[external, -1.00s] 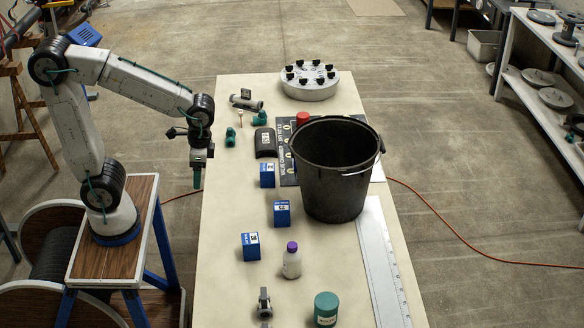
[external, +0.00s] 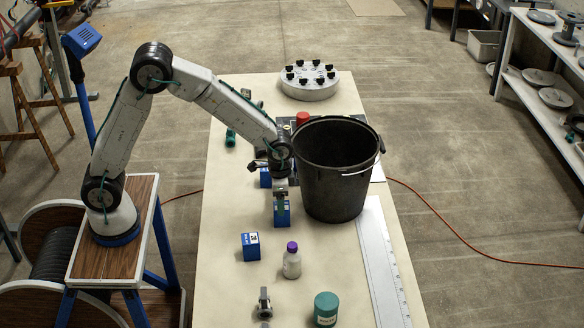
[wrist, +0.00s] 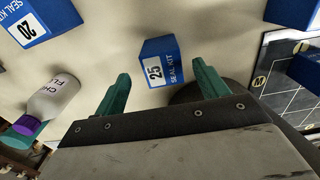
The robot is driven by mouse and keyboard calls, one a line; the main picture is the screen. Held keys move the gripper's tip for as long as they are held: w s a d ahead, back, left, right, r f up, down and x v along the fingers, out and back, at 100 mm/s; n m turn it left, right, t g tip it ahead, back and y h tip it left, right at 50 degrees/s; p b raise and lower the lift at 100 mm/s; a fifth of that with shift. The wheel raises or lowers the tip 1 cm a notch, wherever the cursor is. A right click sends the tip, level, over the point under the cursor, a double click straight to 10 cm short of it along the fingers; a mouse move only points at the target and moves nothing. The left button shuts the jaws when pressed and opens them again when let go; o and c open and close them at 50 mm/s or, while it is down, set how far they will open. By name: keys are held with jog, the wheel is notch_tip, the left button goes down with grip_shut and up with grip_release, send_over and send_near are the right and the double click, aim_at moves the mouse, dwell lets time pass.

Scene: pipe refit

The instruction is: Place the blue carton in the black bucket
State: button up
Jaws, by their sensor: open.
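Several small blue cartons stand on the table. The middle one (external: 282,217) is directly under my gripper (external: 281,197). In the wrist view this carton (wrist: 160,64), labelled "25 SEAL KIT", lies between and just beyond the two green fingers of my gripper (wrist: 160,85), which is open and empty. Another blue carton (external: 250,246) stands nearer the front, and shows as "20" in the wrist view (wrist: 38,18). A third blue carton (external: 265,178) is partly hidden behind my wrist. The black bucket (external: 335,185) stands upright just right of my gripper, its visible inside dark.
A white bottle with a purple cap (external: 292,262) and a teal jar (external: 326,308) stand in front. A long ruler (external: 385,265) lies at the right edge. A round grey flange (external: 310,86) lies at the back. The front left of the table is clear.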

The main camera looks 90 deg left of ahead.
aim_at(283, 221)
jog(key=f, duration=0.5)
jog(key=shift+a, duration=0.2)
jog(key=shift+r, duration=0.1)
jog(key=c, duration=1.2)
jog(key=shift+o, duration=0.2)
